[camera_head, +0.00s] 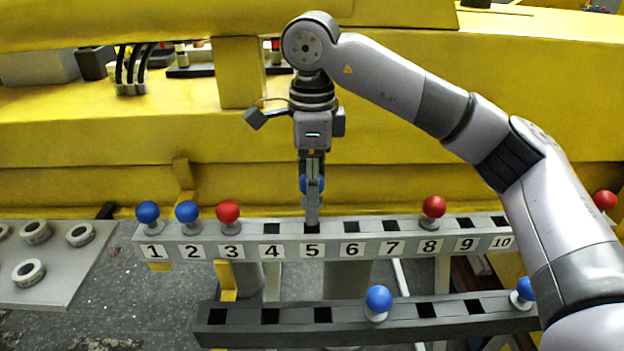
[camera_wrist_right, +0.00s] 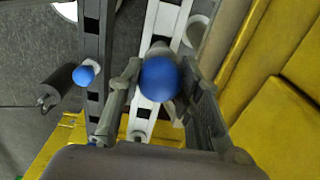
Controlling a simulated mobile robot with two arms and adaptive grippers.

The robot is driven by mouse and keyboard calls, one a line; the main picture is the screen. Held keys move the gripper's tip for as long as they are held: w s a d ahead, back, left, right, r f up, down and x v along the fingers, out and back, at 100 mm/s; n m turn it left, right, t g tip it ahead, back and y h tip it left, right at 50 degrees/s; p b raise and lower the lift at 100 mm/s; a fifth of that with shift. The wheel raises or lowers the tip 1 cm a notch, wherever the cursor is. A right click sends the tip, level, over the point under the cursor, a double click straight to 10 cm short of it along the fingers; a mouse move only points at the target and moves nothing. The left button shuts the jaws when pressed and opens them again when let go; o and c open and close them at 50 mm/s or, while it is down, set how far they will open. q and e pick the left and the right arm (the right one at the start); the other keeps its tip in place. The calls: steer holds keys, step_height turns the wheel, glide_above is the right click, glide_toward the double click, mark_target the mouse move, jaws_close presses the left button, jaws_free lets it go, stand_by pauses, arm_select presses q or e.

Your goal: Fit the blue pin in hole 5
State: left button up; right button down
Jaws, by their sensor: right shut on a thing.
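My right gripper (camera_head: 312,190) points down over hole 5 of the numbered rail (camera_head: 140,233), fingers closed around a blue pin (camera_head: 304,184). The black square of hole 5 (camera_head: 312,228) shows just below the fingertips. In the right wrist view, the pin's round blue head (camera_wrist_right: 159,78) sits between the two fingers of the gripper (camera_wrist_right: 162,92). The lower part of the pin is hidden, so I cannot tell whether its tip is inside the hole. My left gripper is not in view.
Blue pins stand at hole 1 (camera_head: 148,212) and hole 2 (camera_head: 187,212). Red pins stand at hole 3 (camera_head: 228,211) and hole 8 (camera_head: 434,206). The darker front rail (camera_head: 350,310) holds blue pins (camera_head: 378,299) and open holes. A yellow beam (camera_head: 130,135) runs behind.

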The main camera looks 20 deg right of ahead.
steer(key=shift+f+b, duration=2.05)
steer(key=shift+f, duration=0.75)
steer(key=c, duration=1.1)
jaws_free()
steer(key=shift+o, duration=0.2)
step_height(320, 180, up, 12)
steer(key=shift+r, duration=0.1)
